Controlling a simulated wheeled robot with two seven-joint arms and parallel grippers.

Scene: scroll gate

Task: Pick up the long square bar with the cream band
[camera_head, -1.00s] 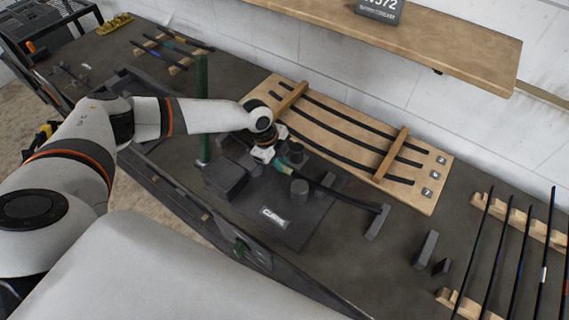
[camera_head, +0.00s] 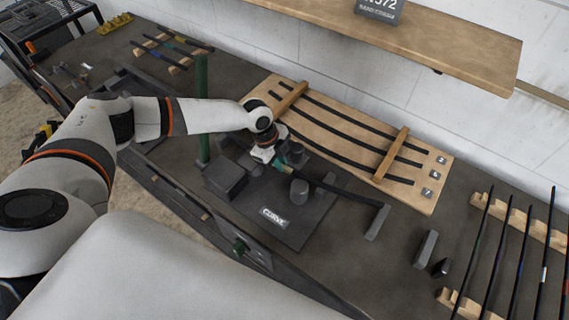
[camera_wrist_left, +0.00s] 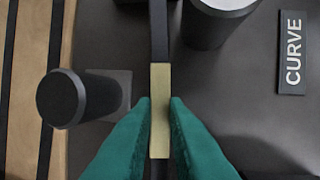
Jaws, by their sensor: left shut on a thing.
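The long square bar (camera_head: 345,193) is dark and runs from my left gripper (camera_head: 279,166) rightward to a small dark block (camera_head: 377,222), over the dark bending base. In the left wrist view its cream band (camera_wrist_left: 160,90) lies between the green fingertips of my left gripper (camera_wrist_left: 160,108). The fingers are shut on the bar at the band, one on each side. The part of the bar behind the gripper is hidden in the head view. My right gripper is not in view.
A base marked CURVE (camera_head: 290,230) carries round dark posts (camera_head: 299,192) beside the bar. A wooden board (camera_head: 345,130) with curved black strips lies behind. A green post (camera_head: 202,110) stands left of the gripper. Wooden racks (camera_head: 460,303) with several rods stand right.

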